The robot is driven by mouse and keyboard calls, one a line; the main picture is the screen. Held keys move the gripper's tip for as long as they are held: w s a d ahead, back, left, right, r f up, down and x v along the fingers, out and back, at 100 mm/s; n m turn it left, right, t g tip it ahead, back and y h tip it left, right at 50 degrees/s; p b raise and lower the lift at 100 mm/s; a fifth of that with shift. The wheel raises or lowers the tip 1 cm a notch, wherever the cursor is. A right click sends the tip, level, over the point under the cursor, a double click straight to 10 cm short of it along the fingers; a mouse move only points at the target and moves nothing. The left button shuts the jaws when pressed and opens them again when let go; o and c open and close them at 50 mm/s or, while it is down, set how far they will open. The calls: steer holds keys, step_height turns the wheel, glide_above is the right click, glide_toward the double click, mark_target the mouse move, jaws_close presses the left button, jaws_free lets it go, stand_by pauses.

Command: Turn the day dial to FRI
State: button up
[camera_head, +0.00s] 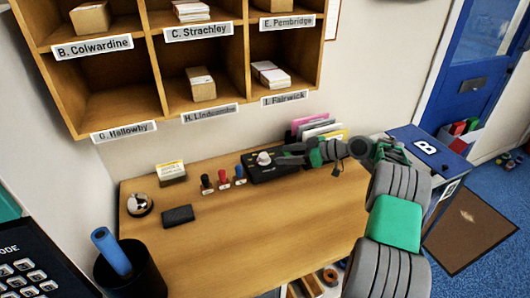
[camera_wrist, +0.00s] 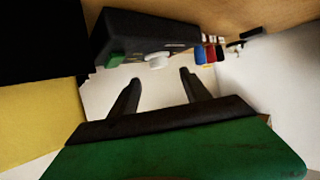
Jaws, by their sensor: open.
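A black box (camera_head: 270,174) stands at the back of the wooden desk, with a white round dial (camera_head: 263,158) on it. The dial's markings are too small to read, so its day setting cannot be told. My gripper (camera_head: 279,154) reaches in from the right, its fingers close to the dial's right side. In the wrist view, the black box (camera_wrist: 140,32) appears at the top and the white dial (camera_wrist: 158,60) shows just beyond the open fingertips (camera_wrist: 160,76), between them. The fingers look apart from the dial and hold nothing.
Several stamps (camera_head: 223,180) stand left of the box, near a card holder (camera_head: 171,173), a dark pad (camera_head: 178,215) and a bell (camera_head: 139,204). Upright coloured folders (camera_head: 312,128) stand behind my gripper. Wooden pigeonholes (camera_head: 160,70) hang above. The desk's front middle (camera_head: 260,225) is clear.

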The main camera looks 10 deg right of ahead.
mark_target(267, 157)
steer(key=shift+w+a, duration=0.1)
steer(key=shift+a, duration=0.2)
steer(key=p+x, duration=0.2)
steer(key=x, duration=0.4)
steer(key=shift+w+a+f, duration=0.1)
steer(key=shift+w+f, duration=0.15)
steer(key=shift+c, duration=0.6)
jaws_close()
steer(key=shift+a, duration=0.25)
steer(key=shift+d, duration=0.15)
steer(key=shift+f+b, duration=0.1)
steer(key=shift+b, duration=0.2)
